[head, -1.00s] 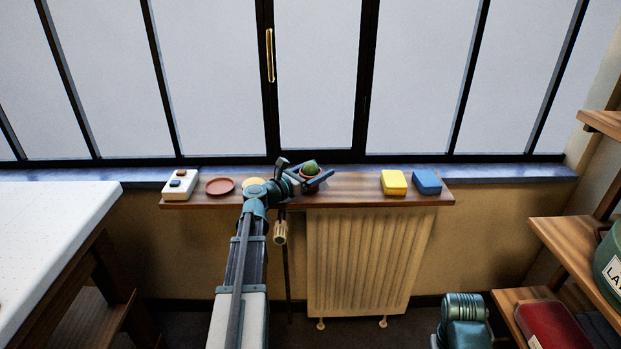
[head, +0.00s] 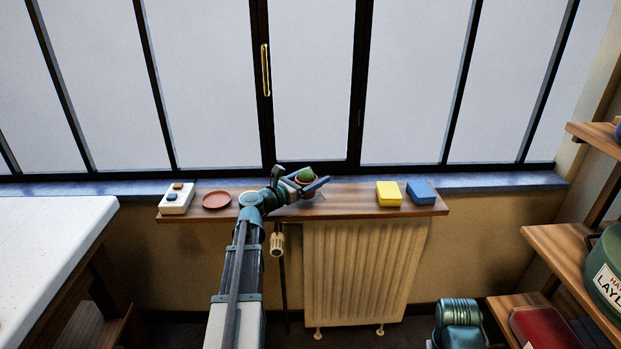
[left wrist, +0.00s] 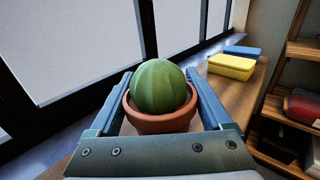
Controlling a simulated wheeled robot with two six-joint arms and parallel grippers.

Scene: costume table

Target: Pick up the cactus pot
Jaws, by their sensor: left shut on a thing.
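The cactus pot (head: 306,175) is a terracotta pot with a round green ribbed cactus, above the wooden shelf under the window. It also shows large in the left wrist view (left wrist: 160,121), upright between the fingers. My left gripper (head: 308,184) is shut on the pot, one finger on each side of it, as the left wrist view (left wrist: 161,98) shows. The pot's base is hidden, and the gap to the shelf is hard to judge.
On the wooden shelf (head: 345,201) stand a white box with buttons (head: 176,199), a red saucer (head: 216,200), a yellow block (head: 389,194) and a blue block (head: 421,193). A radiator (head: 355,275) is below. The window is close behind. Shelving (head: 565,252) stands at right, a white-topped table (head: 45,250) at left.

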